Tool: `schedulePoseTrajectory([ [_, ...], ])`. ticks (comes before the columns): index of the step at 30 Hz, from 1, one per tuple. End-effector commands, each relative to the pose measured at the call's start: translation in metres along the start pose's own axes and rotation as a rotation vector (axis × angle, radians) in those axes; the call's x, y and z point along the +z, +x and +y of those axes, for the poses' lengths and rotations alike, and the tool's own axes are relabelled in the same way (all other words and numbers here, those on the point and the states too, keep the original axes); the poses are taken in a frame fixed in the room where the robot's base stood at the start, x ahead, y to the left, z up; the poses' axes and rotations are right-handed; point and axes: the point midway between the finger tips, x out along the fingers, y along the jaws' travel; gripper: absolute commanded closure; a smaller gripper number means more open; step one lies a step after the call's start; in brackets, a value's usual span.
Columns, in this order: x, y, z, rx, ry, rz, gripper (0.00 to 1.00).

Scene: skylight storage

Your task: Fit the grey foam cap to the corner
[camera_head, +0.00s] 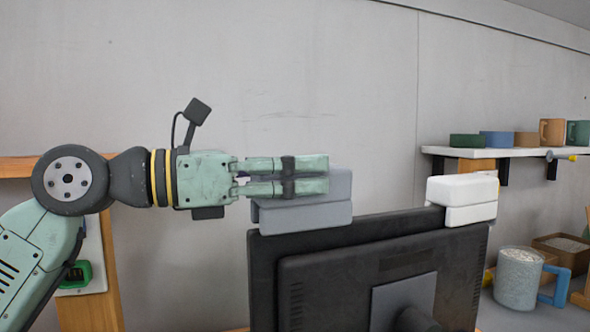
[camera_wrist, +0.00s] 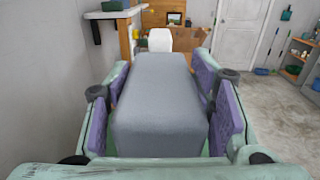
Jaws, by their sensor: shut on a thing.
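The grey foam cap (camera_head: 304,216) is at the top left corner of a black monitor (camera_head: 365,275), seen from behind in the head view. Its lower edge meets or overlaps the monitor's top edge; I cannot tell how fully it is seated. My gripper (camera_head: 308,176) reaches in from the left and is shut on the grey cap. In the wrist view the grey cap (camera_wrist: 160,110) fills the space between the two purple finger pads. A white foam cap (camera_head: 462,198) sits on the monitor's top right corner; it also shows in the wrist view (camera_wrist: 160,39).
A wall shelf (camera_head: 500,154) with several cups and bowls is at the right. A speckled mug (camera_head: 517,278) with a blue handle stands right of the monitor. A wooden post (camera_head: 95,270) is at the left.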

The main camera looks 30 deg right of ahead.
Motion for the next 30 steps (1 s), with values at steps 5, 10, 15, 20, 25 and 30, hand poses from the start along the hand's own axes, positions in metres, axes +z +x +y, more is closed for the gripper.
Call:
schedulePoseTrajectory([
  [5,-0.006,0.000,0.000,0.000,0.000,0.000,0.73],
  [10,-0.010,0.000,0.000,0.000,0.000,0.000,0.73],
  [15,-0.014,0.000,0.000,0.000,0.000,0.000,0.73],
  [20,-0.018,0.000,0.000,0.000,0.000,0.000,0.73],
  [25,-0.022,0.000,0.000,0.001,0.000,0.000,0.73],
  [30,-0.027,0.000,0.000,0.000,0.000,0.000,0.73],
])
